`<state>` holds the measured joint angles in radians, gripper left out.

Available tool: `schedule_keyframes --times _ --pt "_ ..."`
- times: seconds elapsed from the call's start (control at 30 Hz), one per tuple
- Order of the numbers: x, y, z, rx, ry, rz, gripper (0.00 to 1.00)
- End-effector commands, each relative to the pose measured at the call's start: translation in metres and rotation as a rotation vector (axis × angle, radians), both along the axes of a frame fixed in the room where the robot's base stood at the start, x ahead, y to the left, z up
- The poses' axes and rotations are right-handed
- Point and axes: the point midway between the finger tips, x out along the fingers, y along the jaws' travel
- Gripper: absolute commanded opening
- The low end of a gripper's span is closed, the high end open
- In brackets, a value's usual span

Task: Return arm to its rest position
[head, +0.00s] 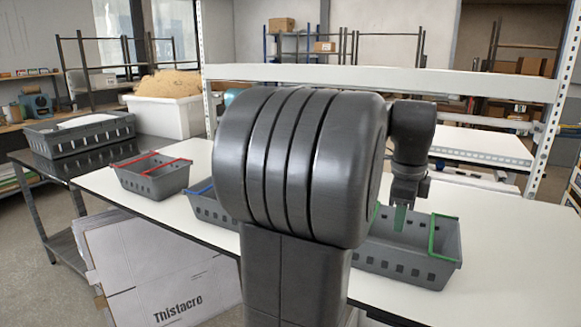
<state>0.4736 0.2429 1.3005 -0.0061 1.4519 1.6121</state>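My arm fills the middle of the head view, its large dark joint hiding much of the table. My gripper (404,203) points down at the right, over the grey bin with green handles (405,262). A small green piece (400,218) shows at the fingertips. I cannot tell whether it is held or is part of the bin behind. The fingers are small and dark, and whether they are open or shut is unclear. The bin's inside is mostly hidden.
A grey bin with red handles (152,178) and a partly hidden blue-handled bin (206,207) stand on the white table (515,240). A dark side table (40,155) holds a grey crate (80,134). A white shelf beam (400,80) spans behind. The table's right end is clear.

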Motion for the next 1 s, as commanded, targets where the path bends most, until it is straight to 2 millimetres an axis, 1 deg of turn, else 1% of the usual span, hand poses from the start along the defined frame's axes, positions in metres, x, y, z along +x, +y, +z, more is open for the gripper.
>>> schedule_keyframes --times 0.17,0.27,0.5,0.7,0.8,0.9,0.93,1.0 --pt "0.002 -0.001 -0.017 0.002 0.003 0.000 0.28" --pt "0.004 -0.002 -0.035 0.002 0.003 0.000 0.28" --pt "0.009 -0.005 -0.083 0.003 0.005 0.000 0.28" --pt "0.014 -0.008 -0.117 0.002 0.004 0.000 0.28" --pt "0.016 -0.009 -0.129 0.002 0.003 0.000 0.28" --pt "0.017 -0.010 -0.136 0.001 0.003 0.000 0.28" --pt "0.017 -0.010 -0.138 0.001 0.003 0.000 0.28" --pt "0.017 -0.010 -0.132 0.000 0.000 0.000 0.28"
